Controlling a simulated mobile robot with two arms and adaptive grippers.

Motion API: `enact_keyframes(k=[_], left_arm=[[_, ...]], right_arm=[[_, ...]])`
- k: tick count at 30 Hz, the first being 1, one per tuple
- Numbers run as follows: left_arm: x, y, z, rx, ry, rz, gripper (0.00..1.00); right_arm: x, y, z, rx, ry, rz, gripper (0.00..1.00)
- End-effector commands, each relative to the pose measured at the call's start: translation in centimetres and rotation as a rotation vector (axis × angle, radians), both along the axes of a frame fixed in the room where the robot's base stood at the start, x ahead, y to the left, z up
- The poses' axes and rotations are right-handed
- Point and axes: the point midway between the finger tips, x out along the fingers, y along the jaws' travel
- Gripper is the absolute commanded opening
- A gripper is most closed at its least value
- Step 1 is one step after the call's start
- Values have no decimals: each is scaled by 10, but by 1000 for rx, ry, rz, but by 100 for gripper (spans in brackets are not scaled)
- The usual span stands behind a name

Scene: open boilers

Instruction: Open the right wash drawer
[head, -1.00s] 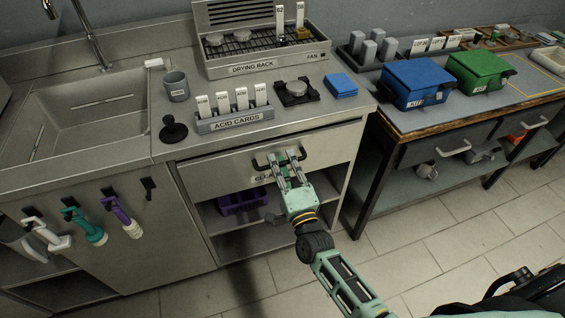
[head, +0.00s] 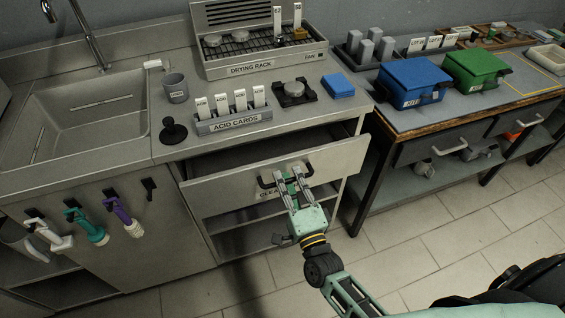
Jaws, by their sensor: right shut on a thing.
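The wash drawer (head: 223,190) is a steel drawer under the right part of the sink counter. Its front stands out from the cabinet, and a dark gap shows above it. My right gripper (head: 288,176) is shut on the drawer's black bar handle (head: 265,183). The gripper hides the middle of the handle and part of the label below it. My left gripper is not in view.
On the counter above stand the acid cards rack (head: 232,122), a grey mug (head: 176,88), a blue pad (head: 338,86) and the drying rack (head: 262,64). A wooden-edged bench with a blue bin (head: 411,84) stands to the right. Brushes hang at left.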

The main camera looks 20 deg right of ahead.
Motion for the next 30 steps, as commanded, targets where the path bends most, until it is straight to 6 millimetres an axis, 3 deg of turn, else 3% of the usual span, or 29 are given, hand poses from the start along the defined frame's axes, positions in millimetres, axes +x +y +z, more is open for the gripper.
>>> enact_keyframes(k=[1, 6, 15, 22, 30], left_arm=[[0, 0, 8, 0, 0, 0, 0], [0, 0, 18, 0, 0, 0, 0], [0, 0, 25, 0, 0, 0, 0], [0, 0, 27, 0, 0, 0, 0], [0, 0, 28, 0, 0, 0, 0]], right_arm=[[-19, 0, 0, -2, 12, 3, 0], [-75, -2, -1, 0, 12, 3, 0], [-161, -5, -2, 0, 10, 3, 0], [-199, -6, -2, 0, 7, 3, 0], [-213, -7, -1, -1, 4, 2, 0]])
